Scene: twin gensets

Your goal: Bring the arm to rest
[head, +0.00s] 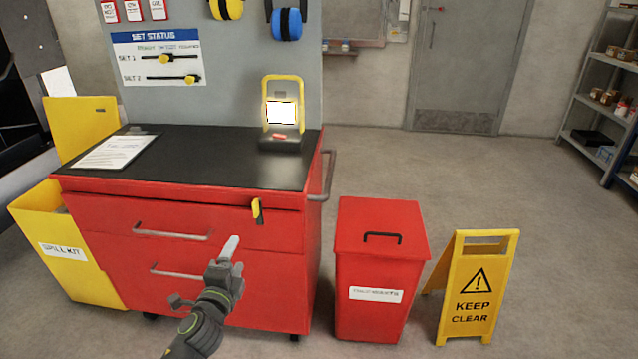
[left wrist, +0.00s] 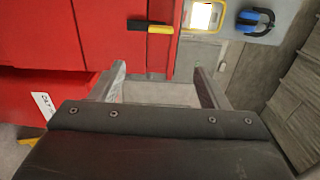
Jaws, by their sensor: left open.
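My left gripper (head: 231,249) is in front of the red tool cabinet (head: 250,262), at about drawer height and below the worktop edge. In the left wrist view its two fingers stand apart, so the gripper (left wrist: 160,78) is open, with nothing held between them. The arm comes up from the bottom of the head view. A small yellow and black item (head: 257,211) is at the cabinet's front upper edge, above and apart from the gripper; it also shows in the left wrist view (left wrist: 150,27). My right gripper is not in view.
A yellow-framed lamp or device (head: 283,112) and a clipboard (head: 116,152) are on the black worktop (head: 205,160). A lidded red bin (head: 378,270) and a yellow keep-clear sign (head: 475,290) stand right of the cabinet. A yellow spill-kit bin (head: 62,251) stands left. Floor behind is clear.

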